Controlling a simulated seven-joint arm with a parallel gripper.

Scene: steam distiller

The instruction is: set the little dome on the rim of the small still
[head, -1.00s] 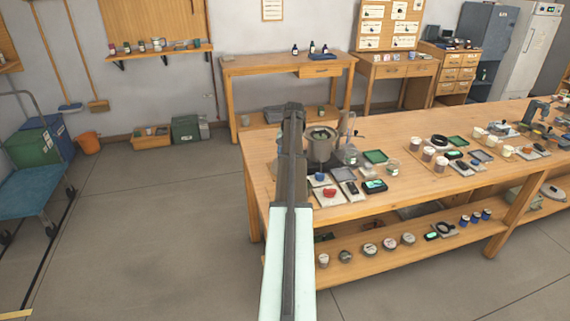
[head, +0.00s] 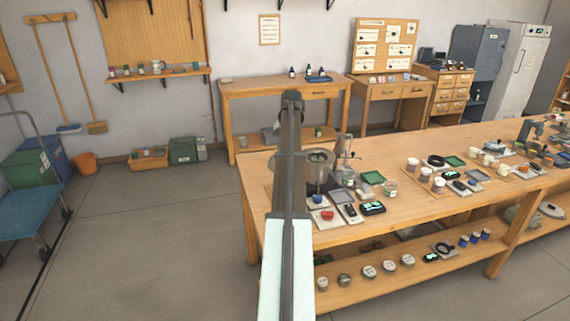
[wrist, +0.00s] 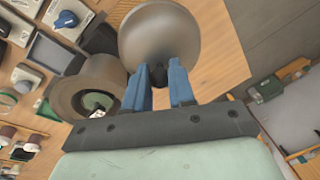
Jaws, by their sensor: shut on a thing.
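The little dome (wrist: 160,30) is a smooth grey metal bowl shape with a black knob, seen in the wrist view. My gripper (wrist: 158,68) has blue fingers shut on it at the knob. The small still (wrist: 66,98) is an open grey metal pot to the left of the dome in that view, with something pale and green visible in its opening. The dome appears beside the pot's opening, not over it; I cannot tell the height between them. In the head view the still (head: 321,172) stands at the bench's near left end, partly behind my arm, which hides my gripper and the dome.
A thin stand (head: 346,152) rises close behind the still. Floor lies beyond the bench's left edge.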

